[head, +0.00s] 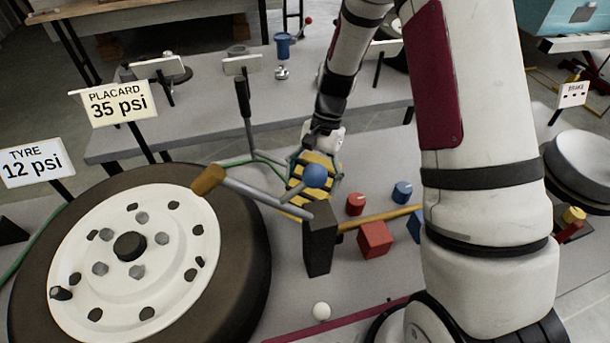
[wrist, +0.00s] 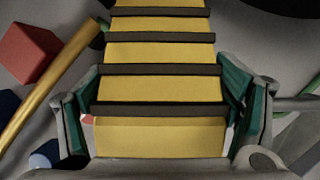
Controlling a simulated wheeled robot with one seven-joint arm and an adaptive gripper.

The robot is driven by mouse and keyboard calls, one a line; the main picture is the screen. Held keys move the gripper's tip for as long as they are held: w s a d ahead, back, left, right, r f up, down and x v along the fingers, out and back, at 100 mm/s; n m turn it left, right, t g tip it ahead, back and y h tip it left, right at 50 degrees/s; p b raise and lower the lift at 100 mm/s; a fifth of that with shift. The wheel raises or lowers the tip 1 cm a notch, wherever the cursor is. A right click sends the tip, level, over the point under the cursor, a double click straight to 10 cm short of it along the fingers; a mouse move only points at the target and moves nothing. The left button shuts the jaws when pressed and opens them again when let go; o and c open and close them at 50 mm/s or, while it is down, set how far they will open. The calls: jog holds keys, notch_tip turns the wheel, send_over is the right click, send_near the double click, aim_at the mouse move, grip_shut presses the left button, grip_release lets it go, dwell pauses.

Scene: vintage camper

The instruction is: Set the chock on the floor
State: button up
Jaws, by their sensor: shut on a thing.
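The chock (wrist: 160,90) is a yellow block with dark stripes. In the wrist view it fills the middle between the teal-padded fingers of my gripper (wrist: 158,120), which is shut on it. In the head view the chock (head: 318,168) shows behind a blue ball knob and a dark post, partly hidden by them. My gripper (head: 318,160) is around it, beyond the post and right of the wheel. I cannot tell whether the chock touches the grey surface (head: 375,285) below it.
A wheel with a tyre (head: 240,270) lies at the left. A dark post (head: 320,240) with a grey lever and a gold bar stands close in front of my gripper. A red cube (head: 375,240), knobs (head: 355,203) and a white ball (head: 321,311) are nearby. Placards stand left.

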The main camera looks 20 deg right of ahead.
jog(key=shift+w+f, duration=0.1)
jog(key=shift+f, duration=3.15)
jog(key=shift+f, duration=0.1)
jog(key=o, duration=1.7)
jog(key=shift+o, duration=0.9)
